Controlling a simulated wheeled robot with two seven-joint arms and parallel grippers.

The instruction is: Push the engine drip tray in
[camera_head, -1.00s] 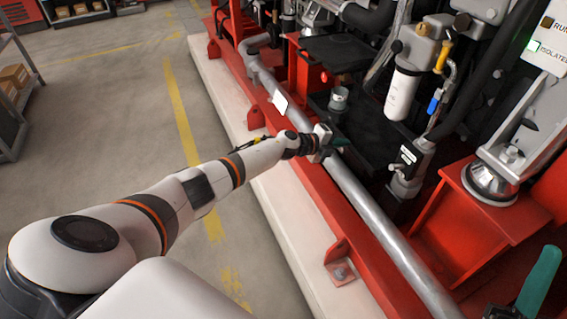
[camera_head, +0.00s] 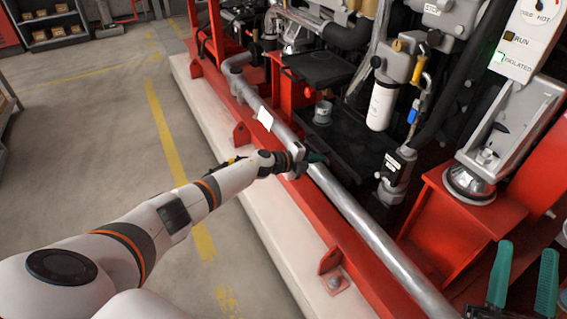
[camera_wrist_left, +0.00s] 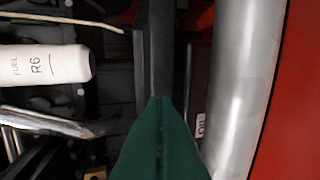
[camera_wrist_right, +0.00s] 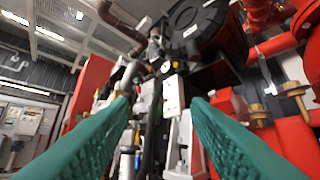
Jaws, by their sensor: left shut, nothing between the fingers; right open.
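The engine drip tray appears to be the low black tray (camera_head: 350,140) under the engine, behind the silver pipe. Its dark edge (camera_wrist_left: 163,50) seems to run up the middle of the left wrist view. My left gripper (camera_head: 317,158) is shut and empty, its green tips just past the pipe at the tray's near side. The shut fingers (camera_wrist_left: 163,102) point at the dark edge; I cannot tell whether they touch it. My right gripper (camera_head: 526,249) is open and empty at the lower right; its spread fingers also show in the right wrist view (camera_wrist_right: 158,100).
The silver pipe (camera_head: 358,215) runs along the red base frame (camera_head: 315,205), close to my left gripper. A white filter (camera_head: 382,103) hangs above. A red bracket (camera_head: 450,215) is at right. The floor at left is clear.

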